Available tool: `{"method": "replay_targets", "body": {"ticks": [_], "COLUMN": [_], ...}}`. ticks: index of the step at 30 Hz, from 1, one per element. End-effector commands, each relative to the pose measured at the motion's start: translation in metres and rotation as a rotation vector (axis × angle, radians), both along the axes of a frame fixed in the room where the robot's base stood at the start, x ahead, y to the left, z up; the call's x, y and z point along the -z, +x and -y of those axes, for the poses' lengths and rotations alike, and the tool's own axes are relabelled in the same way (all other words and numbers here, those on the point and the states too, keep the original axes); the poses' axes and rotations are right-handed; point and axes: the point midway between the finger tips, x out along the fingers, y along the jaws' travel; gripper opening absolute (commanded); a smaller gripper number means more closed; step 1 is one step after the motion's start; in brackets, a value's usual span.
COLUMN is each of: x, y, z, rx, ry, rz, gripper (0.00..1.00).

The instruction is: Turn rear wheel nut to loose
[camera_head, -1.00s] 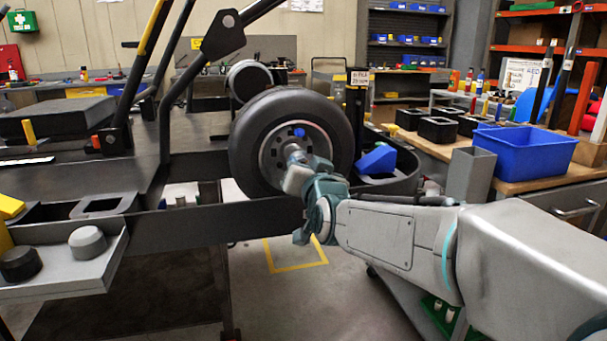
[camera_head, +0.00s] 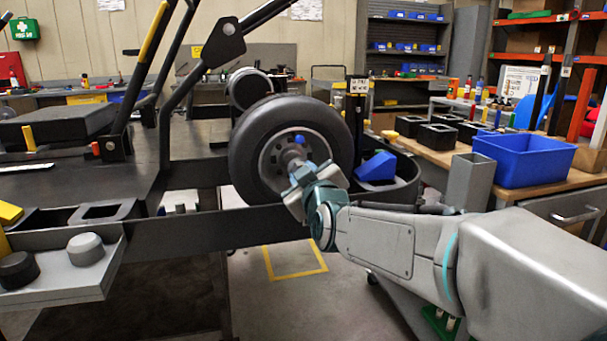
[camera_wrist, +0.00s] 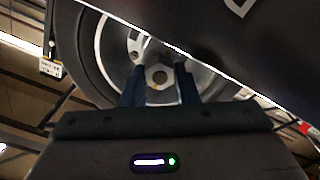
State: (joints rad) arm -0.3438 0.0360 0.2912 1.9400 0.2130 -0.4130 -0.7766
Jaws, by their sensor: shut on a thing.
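The rear wheel (camera_head: 252,150) is a black tyre on a grey rim, mounted upright on the kart's side. The wheel nut (camera_wrist: 158,75) shows at the hub in the wrist view, between my two fingers. My gripper (camera_head: 298,168) reaches the hub from the right and is shut on the nut. In the wrist view my gripper (camera_wrist: 160,88) has one dark finger on each side of the nut. In the head view the nut is largely hidden by my gripper. A small blue piece (camera_head: 299,139) sits on the rim just above my gripper.
The dark kart frame rail (camera_head: 200,229) runs below the wheel. A blue wedge (camera_head: 377,167) lies right of the tyre. A grey tray (camera_head: 70,275) with two round knobs is at left. A workbench with a blue bin (camera_head: 525,158) stands at right.

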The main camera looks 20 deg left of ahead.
Motion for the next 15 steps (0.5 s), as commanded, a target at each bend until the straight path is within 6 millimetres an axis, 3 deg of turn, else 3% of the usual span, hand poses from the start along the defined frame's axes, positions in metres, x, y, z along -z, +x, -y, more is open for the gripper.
{"method": "replay_targets", "body": {"ticks": [15], "x": [0.0007], "y": [-0.0003], "z": [-0.0004], "rx": [-0.002], "ry": [-0.243], "rz": [0.146], "gripper": [0.04]}}
